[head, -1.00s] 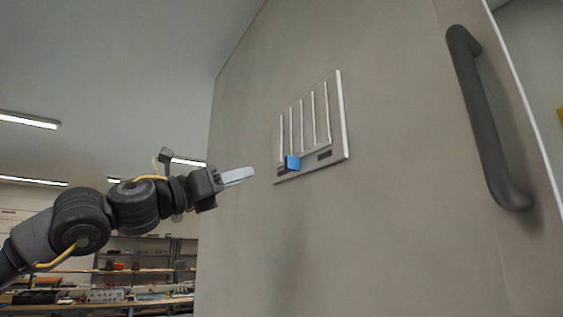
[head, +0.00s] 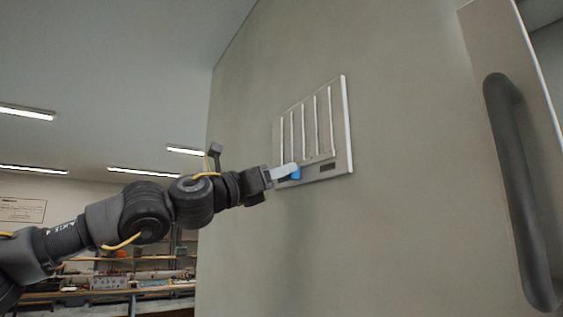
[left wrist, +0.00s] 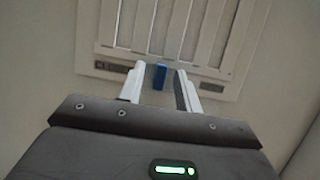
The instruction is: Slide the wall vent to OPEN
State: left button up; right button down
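The white wall vent (head: 341,120) with upright slats is on the grey wall. Its blue slider knob (head: 296,174) sits at the lower left of the vent. My left gripper (head: 288,170) is at the knob, its pale fingers partly covering it. In the left wrist view the left gripper (left wrist: 161,88) is open, and the blue knob (left wrist: 159,77) shows between its two fingers, apart from both as far as I can see. A dark label reading like CLOSED (left wrist: 111,67) is left of the knob. Another dark label (head: 328,166) is to the right. My right gripper is out of view.
A large dark handle (head: 520,190) stands out from the wall at the right. Shelves and a bench (head: 130,275) with items are far back at lower left. The wall between vent and handle is clear.

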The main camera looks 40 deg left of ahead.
pick_arm(q)
jog(key=shift+w+d+r, duration=0.1)
jog(key=shift+w, duration=0.05)
grip_shut()
